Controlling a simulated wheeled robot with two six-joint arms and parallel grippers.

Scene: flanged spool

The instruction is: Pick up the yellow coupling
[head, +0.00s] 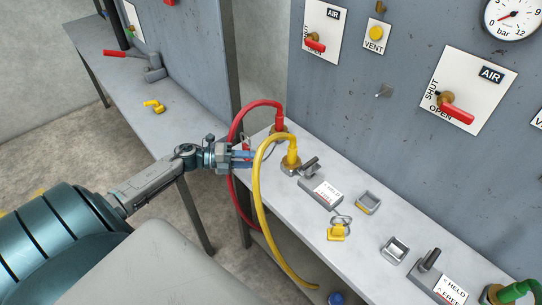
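The yellow coupling (292,157) stands upright on a brass fitting at the back left of the near bench. A yellow hose (257,190) arches from its top to the left and hangs down past the bench's front edge. My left gripper (250,158) points right, to the left of the coupling and apart from it. Its two bluish fingers look spread, with nothing seen between them. Their tips are close to the yellow hose; whether they touch it I cannot tell. My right gripper is not in view.
A red hose (233,128) loops behind my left gripper to a red coupling (279,122). A grey HELD block (321,193) with a lever, a yellow tag (336,233) and square holders (369,202) sit right of the yellow coupling. The grey panel (380,130) rises behind.

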